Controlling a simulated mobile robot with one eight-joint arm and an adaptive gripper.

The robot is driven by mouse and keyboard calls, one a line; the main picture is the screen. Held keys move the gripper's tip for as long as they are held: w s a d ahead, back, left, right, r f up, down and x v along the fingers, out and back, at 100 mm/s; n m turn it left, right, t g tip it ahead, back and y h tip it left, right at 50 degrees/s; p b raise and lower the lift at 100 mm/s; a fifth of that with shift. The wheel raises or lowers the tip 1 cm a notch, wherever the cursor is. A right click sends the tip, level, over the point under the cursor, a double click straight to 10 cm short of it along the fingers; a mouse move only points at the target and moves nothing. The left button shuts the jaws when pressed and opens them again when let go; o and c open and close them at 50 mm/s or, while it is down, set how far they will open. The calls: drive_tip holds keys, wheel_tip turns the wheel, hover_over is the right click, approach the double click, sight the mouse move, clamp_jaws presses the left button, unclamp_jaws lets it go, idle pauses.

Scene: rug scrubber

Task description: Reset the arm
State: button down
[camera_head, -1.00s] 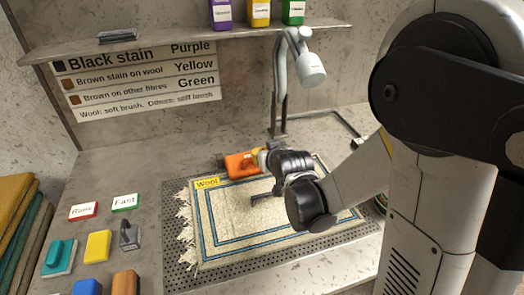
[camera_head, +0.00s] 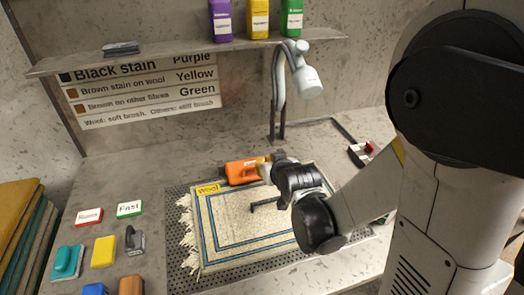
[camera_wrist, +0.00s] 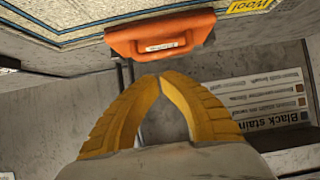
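My gripper (camera_head: 263,166) hangs over the back of the cream rug (camera_head: 225,230), beside an orange handled object (camera_head: 238,173). In the wrist view its two yellow fingers (camera_wrist: 160,78) meet at the tips with nothing seen between them. The orange object (camera_wrist: 160,38) lies just beyond the tips, and a gap to it cannot be judged exactly. My arm reaches in from the right and hides part of the rug's right side.
The rug, tagged Wool, lies on a perforated mat (camera_head: 176,270). A grey lamp-like fixture (camera_head: 308,82) stands behind it. Coloured bottles (camera_head: 257,20) stand on the shelf (camera_head: 170,48). Brushes and blocks (camera_head: 103,251) lie at left. A red-topped dark box (camera_head: 360,154) is at right.

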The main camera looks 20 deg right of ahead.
drive_tip(key=s+r+g, duration=0.2)
drive_tip(key=s+r, duration=0.1)
drive_tip(key=s, duration=0.8)
drive_tip(key=s+r+g, duration=0.2)
drive_tip(key=s+r, duration=0.2)
drive_tip(key=s, duration=0.7)
drive_tip(key=shift+a+r+g, duration=0.3)
drive_tip(key=shift+a+g, duration=0.1)
drive_tip(key=shift+a, duration=0.1)
idle(0.4)
